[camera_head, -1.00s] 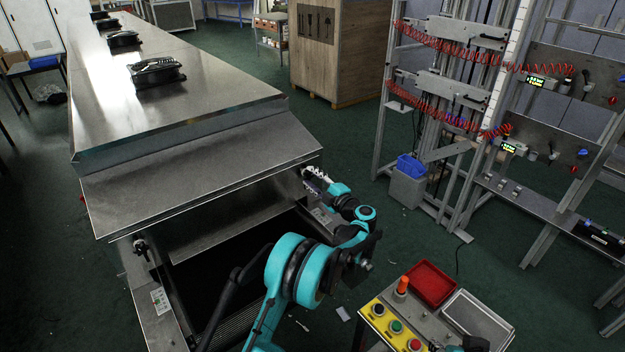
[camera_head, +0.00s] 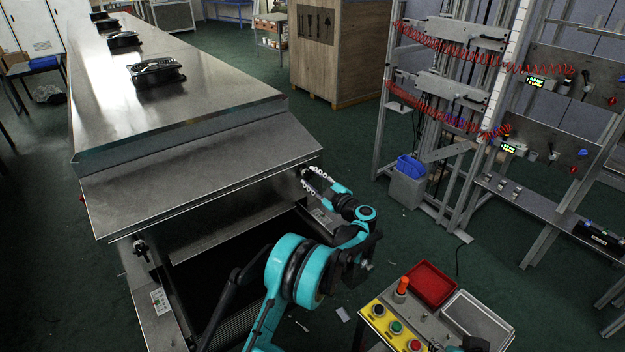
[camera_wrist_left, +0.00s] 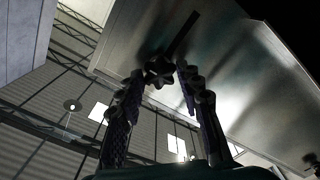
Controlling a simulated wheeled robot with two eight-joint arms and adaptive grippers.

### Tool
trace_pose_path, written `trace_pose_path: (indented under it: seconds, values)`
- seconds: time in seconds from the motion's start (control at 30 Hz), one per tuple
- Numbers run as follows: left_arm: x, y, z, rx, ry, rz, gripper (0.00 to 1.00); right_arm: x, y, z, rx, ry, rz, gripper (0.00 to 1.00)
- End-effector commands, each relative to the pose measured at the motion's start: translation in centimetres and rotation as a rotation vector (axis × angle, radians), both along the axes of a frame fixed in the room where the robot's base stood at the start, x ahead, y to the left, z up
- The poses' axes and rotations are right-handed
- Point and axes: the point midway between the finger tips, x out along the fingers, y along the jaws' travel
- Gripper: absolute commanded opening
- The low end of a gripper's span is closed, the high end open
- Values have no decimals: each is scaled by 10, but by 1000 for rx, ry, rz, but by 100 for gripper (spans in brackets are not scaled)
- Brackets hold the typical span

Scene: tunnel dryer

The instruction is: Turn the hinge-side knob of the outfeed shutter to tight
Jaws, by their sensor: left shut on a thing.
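The outfeed end of the steel dryer has a dark knob at each side. The right-hand one (camera_head: 304,173) is at my left gripper; the left-hand one (camera_head: 139,246) stands free. In the left wrist view the knob (camera_wrist_left: 159,71) is dark and lobed, in front of a steel panel. My left gripper (camera_head: 309,179) reaches it from the front right, and its fingers stand on either side of the knob, shut on it. It also shows in the left wrist view (camera_wrist_left: 159,74). I cannot read the knob's tightness.
The sloped steel hood (camera_head: 205,175) lies above the dark outfeed opening (camera_head: 210,275). A button console (camera_head: 385,325) with a red tray (camera_head: 431,284) stands at the lower right.

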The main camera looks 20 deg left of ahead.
Motion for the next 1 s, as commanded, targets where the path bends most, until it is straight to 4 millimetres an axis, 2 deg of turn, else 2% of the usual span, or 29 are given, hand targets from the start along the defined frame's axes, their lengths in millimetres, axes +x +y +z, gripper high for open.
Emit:
trace_pose_path:
  seconds: [0.23, 0.27, 0.33, 0.73, 0.87, 1.0]
  values:
    - [0, 0, 0, 1, 1, -1, 6, 0, 0, 0, 0, 0, 0, 40]
    - [0, 0, 0, 1, 1, -1, 38, 0, 0, 0, 0, 0, 0, 40]
    - [0, 0, 0, 1, 1, -1, 56, 0, 0, 0, 0, 0, 0, 40]
    - [-4, -6, 0, 0, 0, -1, 56, 0, 0, 0, 0, 0, 0, 40]
    - [-16, -22, 0, 0, 0, -4, 56, 0, 0, 0, 0, 0, 0, 40]
    - [-35, -48, 0, 0, 0, -4, 56, 0, 0, 0, 0, 0, 0, 40]
